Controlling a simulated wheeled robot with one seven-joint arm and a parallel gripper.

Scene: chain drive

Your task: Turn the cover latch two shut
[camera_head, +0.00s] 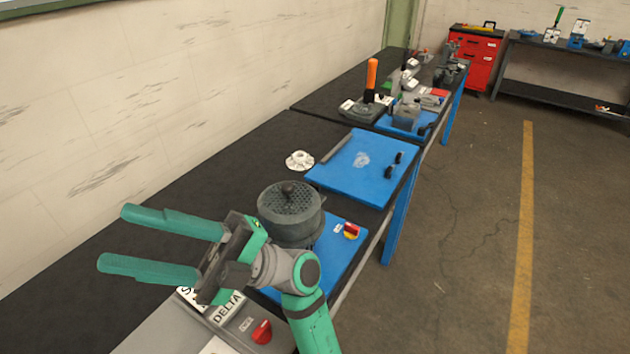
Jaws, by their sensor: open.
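My gripper (114,238) is at the lower left, with its two long green fingers apart and nothing between them. It points left over the dark bench, away from the blue panel (345,180). Two small black parts that look like latches stand near the right edge of this panel: a farther one (399,157) and a nearer one (389,172). I cannot tell which is cover latch two, or whether either is turned shut. A dark bar (337,149) lies along the panel's left side.
A dark round pot with a mesh top (290,212) stands between my arm and the panel. A white flanged part (299,160) lies left of the panel. A red knob on yellow (351,230) sits nearer. An orange-handled tool (371,80) stands beyond. The bench's left side is clear.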

